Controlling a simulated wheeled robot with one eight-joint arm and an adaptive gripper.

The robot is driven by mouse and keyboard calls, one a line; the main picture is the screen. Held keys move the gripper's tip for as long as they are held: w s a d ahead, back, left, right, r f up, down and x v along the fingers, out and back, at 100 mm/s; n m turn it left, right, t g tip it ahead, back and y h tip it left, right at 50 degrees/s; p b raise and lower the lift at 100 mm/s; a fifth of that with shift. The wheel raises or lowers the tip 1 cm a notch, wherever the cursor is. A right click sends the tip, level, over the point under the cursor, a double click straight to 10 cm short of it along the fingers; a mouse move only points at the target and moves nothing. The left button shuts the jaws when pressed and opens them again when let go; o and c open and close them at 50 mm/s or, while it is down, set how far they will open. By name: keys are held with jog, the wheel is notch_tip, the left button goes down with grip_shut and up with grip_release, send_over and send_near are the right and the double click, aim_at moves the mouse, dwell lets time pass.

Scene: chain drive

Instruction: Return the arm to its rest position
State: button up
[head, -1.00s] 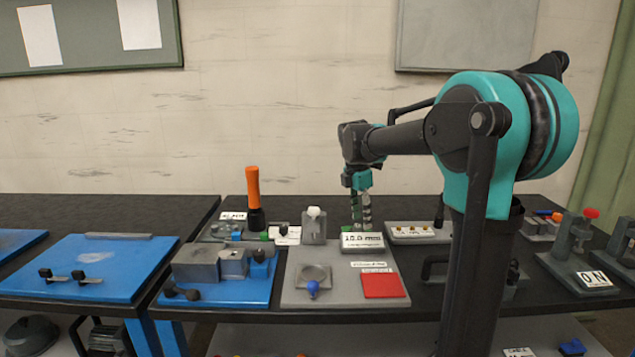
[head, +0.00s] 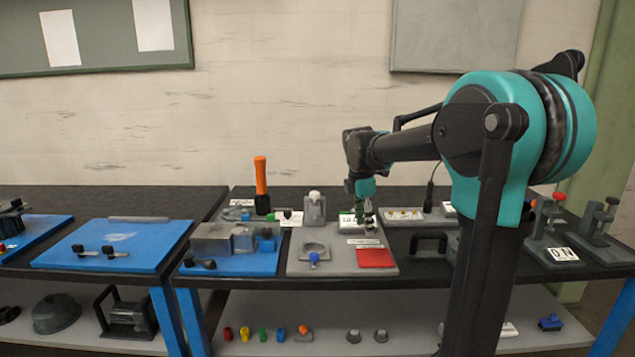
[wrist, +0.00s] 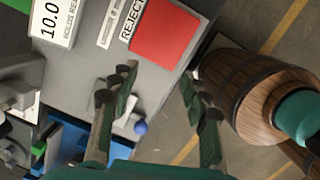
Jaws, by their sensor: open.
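My arm (head: 400,147) reaches left from my column over the dark workbench. My gripper (head: 368,208) hangs down above the grey gauge plate (head: 330,262), near the label block and the red reject pad (head: 375,258). In the wrist view my gripper (wrist: 157,100) has its two fingers spread apart with nothing between them. Below them show the grey plate's edge, the red pad (wrist: 163,32) and a blue knob (wrist: 140,127). The fingertips look apart from everything in the wrist view.
A blue fixture (head: 225,262) with grey blocks and an orange-handled tool (head: 261,180) stand left of the plate. A black handle (head: 428,241) and clamp stands (head: 548,235) are to the right. A lower shelf (head: 270,340) holds small coloured parts. A wooden barrel (wrist: 245,100) shows in the wrist view.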

jog(key=s+d+f+m+t, duration=0.1)
jog(key=s+d+f+m, duration=0.1)
jog(key=s+f+m, duration=0.7)
jog(key=s+d+f+m+t+y, duration=0.1)
jog(key=s+d+f+m+t, duration=0.1)
jog(key=s+f+m, duration=0.8)
jog(key=s+d+m, duration=0.1)
jog(key=s, duration=0.3)
jog(key=shift+d, duration=0.15)
jog(key=shift+s, duration=0.1)
